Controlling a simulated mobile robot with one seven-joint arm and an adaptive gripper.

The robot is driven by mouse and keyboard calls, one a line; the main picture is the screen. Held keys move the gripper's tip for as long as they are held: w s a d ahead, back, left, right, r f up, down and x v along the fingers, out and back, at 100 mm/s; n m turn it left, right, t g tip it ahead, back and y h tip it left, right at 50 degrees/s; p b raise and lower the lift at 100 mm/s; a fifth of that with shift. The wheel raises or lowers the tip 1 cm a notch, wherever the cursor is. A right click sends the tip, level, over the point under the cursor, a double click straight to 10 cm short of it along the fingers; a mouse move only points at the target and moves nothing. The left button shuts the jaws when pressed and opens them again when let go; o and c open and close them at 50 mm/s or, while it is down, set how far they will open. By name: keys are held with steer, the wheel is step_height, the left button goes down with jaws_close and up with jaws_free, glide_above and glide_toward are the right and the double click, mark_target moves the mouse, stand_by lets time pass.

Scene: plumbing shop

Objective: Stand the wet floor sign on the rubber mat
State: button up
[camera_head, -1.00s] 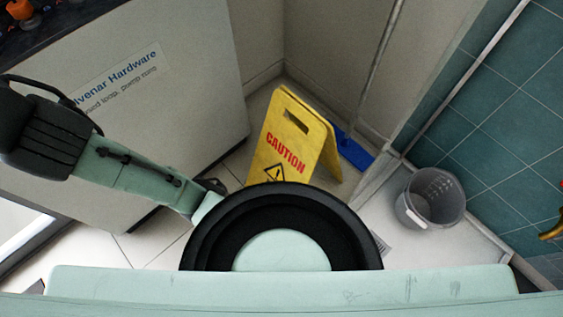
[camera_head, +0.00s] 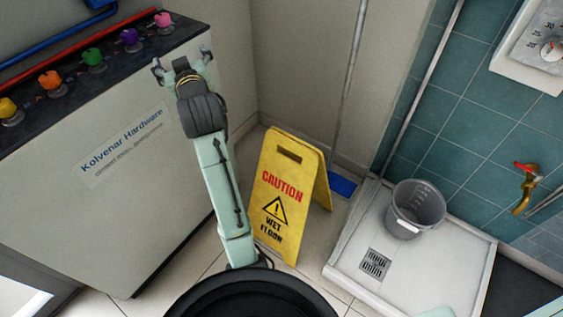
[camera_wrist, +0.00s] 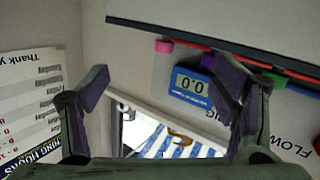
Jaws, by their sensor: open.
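The yellow wet floor sign (camera_head: 283,205) stands upright on the tiled floor, in a folded A-shape, near the wall corner in the head view. It has a slot near its top edge and red and black print. My gripper (camera_head: 182,60) is open and empty, raised above and left of the sign, near the cabinet top. Its spread fingers also show in the wrist view (camera_wrist: 160,78), with nothing between them. I cannot clearly identify the rubber mat; a dark flat patch (camera_head: 521,288) lies at the lower right, partly cut off. The sign is not in the wrist view.
A cabinet (camera_head: 120,165) with several coloured valves stands left. A pole (camera_head: 350,80) leans in the corner, with a blue flat piece (camera_head: 342,186) near its foot. Right of the sign is a white shower tray (camera_head: 345,268) with a grey bucket (camera_head: 418,211) and drain.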

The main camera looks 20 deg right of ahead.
steer(key=w+d+f+g+h, duration=0.2)
steer(key=d+f+g, duration=0.4)
steer(key=d+f, duration=0.9)
steer(key=n+g+y, duration=0.3)
steer(key=n+g, duration=0.1)
steer(key=g, duration=0.3)
glide_above(291, 145)
steer(key=s+d, duration=0.2)
steer(key=d, duration=0.1)
step_height(291, 145, down, 11)
steer(key=shift+f, duration=0.2)
steer(key=shift+a+f+b, duration=0.1)
steer(key=shift+f+b, duration=0.25)
steer(key=shift+f, duration=0.05)
steer(key=b+x, duration=0.2)
steer(key=shift+w+a+f, duration=0.1)
steer(key=shift+f, duration=0.2)
steer(key=shift+w+a+f+p, duration=0.1)
steer(key=shift+w+f+p, duration=0.15)
steer(key=shift+p, duration=0.25)
steer(key=x, duration=0.2)
steer(key=p+x, duration=0.1)
steer(key=x, duration=0.2)
steer(key=shift+w, duration=0.45)
steer(key=shift+w+a+f, duration=0.15)
steer(key=shift+w+f, duration=0.05)
steer(key=shift+f, duration=0.4)
